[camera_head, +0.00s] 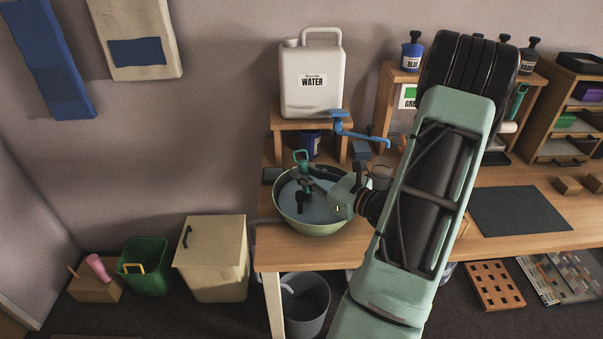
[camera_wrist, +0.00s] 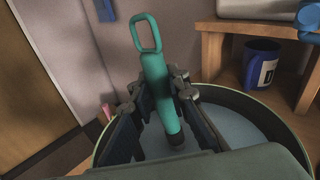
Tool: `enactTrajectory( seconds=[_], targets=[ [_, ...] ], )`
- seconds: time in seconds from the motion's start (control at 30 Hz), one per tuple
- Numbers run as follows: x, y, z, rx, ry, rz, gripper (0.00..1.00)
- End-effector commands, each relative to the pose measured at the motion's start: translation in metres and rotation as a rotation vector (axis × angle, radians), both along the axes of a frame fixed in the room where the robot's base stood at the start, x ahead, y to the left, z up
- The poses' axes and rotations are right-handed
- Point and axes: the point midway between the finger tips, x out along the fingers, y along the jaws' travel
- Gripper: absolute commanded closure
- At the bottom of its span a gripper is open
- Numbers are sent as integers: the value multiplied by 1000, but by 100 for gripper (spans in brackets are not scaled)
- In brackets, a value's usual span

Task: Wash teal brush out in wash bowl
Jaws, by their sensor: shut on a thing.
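The teal brush (camera_head: 301,159) stands nearly upright over the wash bowl (camera_head: 316,230), its loop handle up. My gripper (camera_head: 305,187) is shut on the brush and reaches in from the right above the bowl. In the wrist view the brush (camera_wrist: 154,80) sits between the two fingers of my gripper (camera_wrist: 158,108), tilted slightly. Its dark lower end is over or in the grey-blue water of the bowl (camera_wrist: 272,112); I cannot tell how deep it reaches.
A white water can (camera_head: 313,85) stands on a wooden stand behind the bowl, with a blue tap (camera_head: 350,130) to its right. A dark blue mug (camera_wrist: 262,62) is under the stand. A grey bucket (camera_head: 306,305) is below the table. A dark mat (camera_head: 518,211) lies right.

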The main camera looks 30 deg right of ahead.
Motion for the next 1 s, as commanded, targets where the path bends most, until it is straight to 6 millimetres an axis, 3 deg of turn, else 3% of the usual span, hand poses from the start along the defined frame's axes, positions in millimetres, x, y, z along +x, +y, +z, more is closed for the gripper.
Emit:
enactTrajectory(
  seconds=[0.6, 1.0],
  targets=[
    [-26, -42, -1, 1, 1, -2, 100],
    [-28, -45, 0, 1, 1, -1, 100]
  ],
)
